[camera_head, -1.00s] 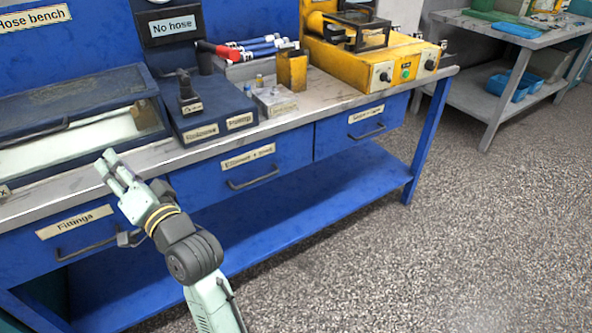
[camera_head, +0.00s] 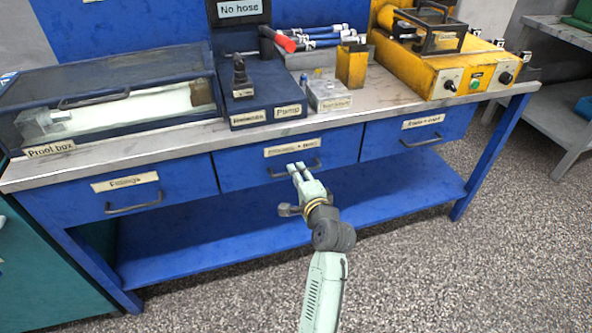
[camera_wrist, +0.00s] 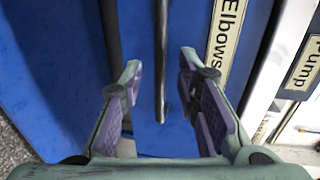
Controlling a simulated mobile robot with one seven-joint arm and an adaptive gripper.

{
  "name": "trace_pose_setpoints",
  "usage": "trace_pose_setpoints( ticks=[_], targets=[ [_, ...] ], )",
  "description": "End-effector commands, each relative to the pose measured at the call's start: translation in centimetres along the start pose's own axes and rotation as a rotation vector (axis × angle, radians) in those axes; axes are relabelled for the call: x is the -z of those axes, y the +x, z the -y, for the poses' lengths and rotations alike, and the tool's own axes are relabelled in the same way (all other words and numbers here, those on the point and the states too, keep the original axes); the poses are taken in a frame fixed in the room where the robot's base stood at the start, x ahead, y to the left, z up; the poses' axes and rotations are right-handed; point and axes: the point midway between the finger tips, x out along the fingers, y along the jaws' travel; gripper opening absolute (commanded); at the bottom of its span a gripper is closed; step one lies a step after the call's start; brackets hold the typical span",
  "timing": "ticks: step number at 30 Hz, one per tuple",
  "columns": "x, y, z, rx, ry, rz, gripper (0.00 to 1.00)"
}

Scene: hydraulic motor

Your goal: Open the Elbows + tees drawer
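The Elbows + tees drawer (camera_head: 240,173) is the middle blue drawer of the bench and looks shut. Its label (camera_head: 292,147) sits above a dark bar handle (camera_head: 305,170). In the wrist view the label "Elbows" (camera_wrist: 225,38) is partly cut off, and the handle (camera_wrist: 160,65) runs upright between the fingers. My gripper (camera_wrist: 160,85) is open, with a finger on each side of the handle and gaps between. Whether the fingertips reach past the bar cannot be told.
The Fittings drawer (camera_head: 85,203) is at the left and another labelled drawer (camera_head: 385,138) at the right; both look shut. The bench top (camera_head: 185,140) overhangs the drawers. A blue lower shelf (camera_head: 220,240) lies below. Grey floor (camera_head: 450,270) in front is clear.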

Motion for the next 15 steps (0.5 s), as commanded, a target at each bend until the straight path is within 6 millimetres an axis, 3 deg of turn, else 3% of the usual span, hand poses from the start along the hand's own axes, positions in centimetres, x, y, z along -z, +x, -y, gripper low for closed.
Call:
trace_pose_setpoints(
  ticks=[6, 15],
  targets=[
    [0.0, 2.4, 0.1, 0.001, 0.0, -0.001, 0.3],
    [0.0, 2.9, 0.0, 0.001, -0.001, -0.001, 0.3]
  ],
)
